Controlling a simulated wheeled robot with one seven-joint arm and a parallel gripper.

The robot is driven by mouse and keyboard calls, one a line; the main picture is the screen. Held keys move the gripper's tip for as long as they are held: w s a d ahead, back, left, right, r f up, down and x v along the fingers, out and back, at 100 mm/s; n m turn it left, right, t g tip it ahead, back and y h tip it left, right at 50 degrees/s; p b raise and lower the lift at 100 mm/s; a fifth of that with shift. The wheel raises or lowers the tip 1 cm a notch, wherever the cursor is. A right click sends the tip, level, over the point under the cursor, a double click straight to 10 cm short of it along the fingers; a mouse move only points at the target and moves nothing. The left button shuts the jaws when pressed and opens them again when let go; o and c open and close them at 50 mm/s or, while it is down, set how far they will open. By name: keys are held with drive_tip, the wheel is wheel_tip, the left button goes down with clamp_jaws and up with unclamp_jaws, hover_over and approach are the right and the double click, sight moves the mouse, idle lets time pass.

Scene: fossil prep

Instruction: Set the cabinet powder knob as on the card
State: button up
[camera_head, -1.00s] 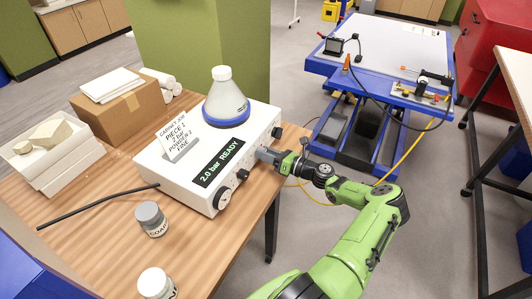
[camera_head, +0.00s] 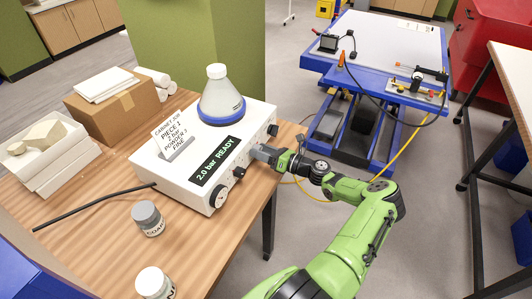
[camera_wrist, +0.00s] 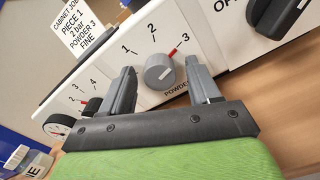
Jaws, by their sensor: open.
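The white cabinet (camera_head: 165,165) stands on the wooden table, its display reading 2.0 bar READY. A card (camera_head: 172,133) on top reads PIECE 1, 2 bar, POWDER 3, FINE; it also shows in the wrist view (camera_wrist: 84,28). In the wrist view, the round grey powder knob (camera_wrist: 159,71) has marks 1, 2 and 3 around it. Its red pointer is at the 3. My gripper (camera_wrist: 160,66) is open, with one finger on each side of the knob and gaps between. In the head view my gripper (camera_head: 264,154) is at the cabinet's front and hides the knob.
Left of the powder knob is another dial (camera_wrist: 93,106), with its red pointer near 2, and a gauge (camera_wrist: 58,125). A black switch (camera_wrist: 278,14) is on the right. A clear flask with a blue base (camera_head: 221,98) stands on the cabinet. Jars (camera_head: 148,218) stand in front.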

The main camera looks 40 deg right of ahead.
drive_tip(key=b+v, duration=0.1)
drive_tip(key=v, duration=1.4)
drive_tip(key=shift+s, duration=0.35)
idle(0.5)
